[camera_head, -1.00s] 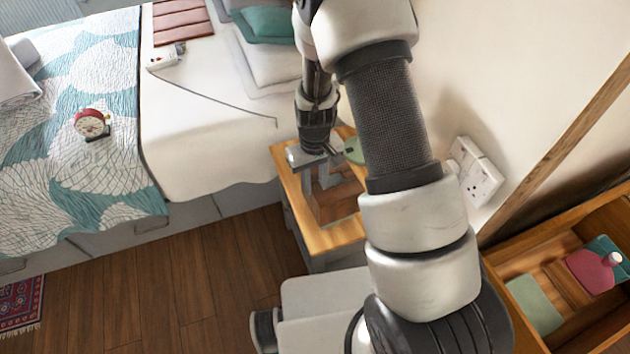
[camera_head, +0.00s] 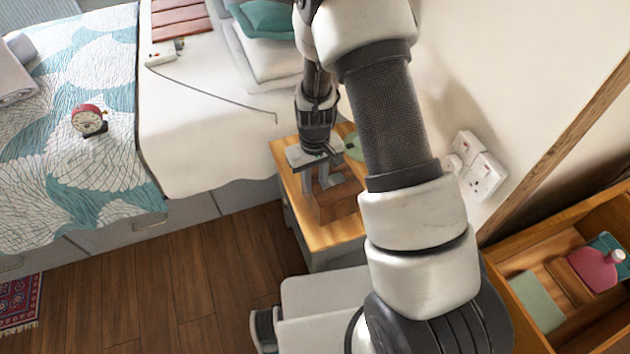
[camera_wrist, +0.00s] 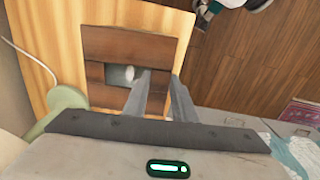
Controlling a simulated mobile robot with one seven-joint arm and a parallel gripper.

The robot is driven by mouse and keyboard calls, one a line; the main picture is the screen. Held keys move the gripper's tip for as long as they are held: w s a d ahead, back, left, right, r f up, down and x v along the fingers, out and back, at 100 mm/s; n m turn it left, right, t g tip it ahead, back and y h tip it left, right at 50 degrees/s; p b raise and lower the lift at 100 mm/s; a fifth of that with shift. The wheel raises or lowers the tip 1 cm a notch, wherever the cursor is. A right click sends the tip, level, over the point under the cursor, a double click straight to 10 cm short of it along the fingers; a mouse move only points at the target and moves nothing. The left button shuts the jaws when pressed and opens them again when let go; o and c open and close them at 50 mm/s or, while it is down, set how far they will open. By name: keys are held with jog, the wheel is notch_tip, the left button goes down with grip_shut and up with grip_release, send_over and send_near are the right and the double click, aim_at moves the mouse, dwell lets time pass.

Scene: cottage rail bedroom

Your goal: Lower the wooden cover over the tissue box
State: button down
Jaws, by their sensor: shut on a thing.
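The wooden cover (camera_head: 340,203) is a brown box with an opening in its top, over the bedside table. It also shows from above in the wrist view (camera_wrist: 130,47). My gripper (camera_head: 317,184) points down at the cover's left side. In the wrist view, my gripper (camera_wrist: 160,88) is shut on the cover's near wall, with one finger at the opening and the other outside. A small whitish patch (camera_wrist: 122,73) shows through the opening; it may be tissue. The tissue box itself is hidden. I cannot tell whether the cover touches the tabletop.
The bedside table (camera_head: 325,239) has a bare front strip. A green round object (camera_head: 354,148) stands at its back, partly behind my arm. The bed (camera_head: 205,150) is to the left, wall sockets (camera_head: 477,168) and an open wooden drawer (camera_head: 520,262) to the right.

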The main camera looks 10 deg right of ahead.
jog(key=c, duration=1.4)
grip_release()
jog(key=shift+r, duration=0.1)
notch_tip(320, 180, up, 17)
jog(key=shift+r+p, duration=0.15)
jog(key=shift+p, duration=1.05)
jog(key=s+d+r+m+t+p, duration=0.1)
jog(key=s+r+p, duration=0.2)
jog(key=r, duration=0.6)
jog(key=s+d+r+t+p, duration=0.1)
jog(key=s+r+p, duration=0.1)
jog(key=r, duration=0.7)
jog(key=s+d+r+t+p, duration=0.1)
jog(key=s+r+p, duration=0.1)
jog(key=s+r, duration=0.2)
jog(key=s+d+r+m+t+p, duration=0.1)
jog(key=s+r, duration=0.4)
jog(key=s+d+r+m+t+p, duration=0.1)
jog(key=s+r+p, duration=0.1)
jog(key=s+r, duration=0.2)
jog(key=shift+s+r+t+p, duration=0.3)
jog(key=shift+s+r+p, duration=0.1)
jog(key=shift+r, duration=0.45)
